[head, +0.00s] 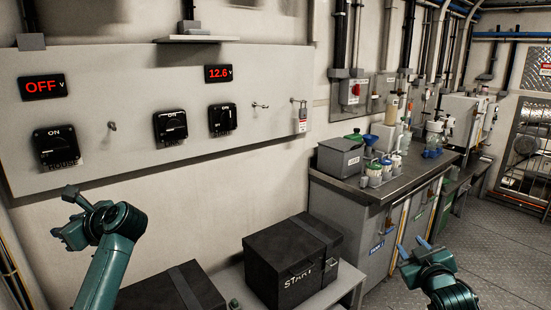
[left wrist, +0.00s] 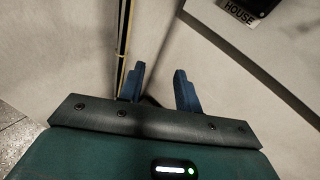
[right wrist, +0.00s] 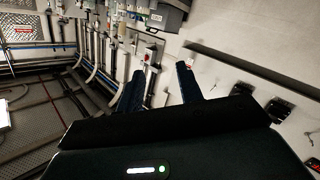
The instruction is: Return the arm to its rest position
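My left gripper (head: 63,213) is raised at the left of the head view, in front of the wall panel's lower left corner. Its two blue fingers stand apart with nothing between them, as the left wrist view (left wrist: 158,84) shows. My right gripper (head: 412,248) is low at the right of the head view, in front of the grey cabinets and above the floor. Its blue fingers are also apart and empty in the right wrist view (right wrist: 160,80). Neither gripper visibly touches anything. Most of my right arm is out of the head view.
The wall panel (head: 150,75) carries black switches, hooks, a red-and-white tag (head: 303,120), and displays reading OFF and 12.6. A black START box (head: 292,262) and another black box (head: 172,290) stand below. The cluttered counter (head: 345,181) is at right. Floor (head: 495,250) is clear at far right.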

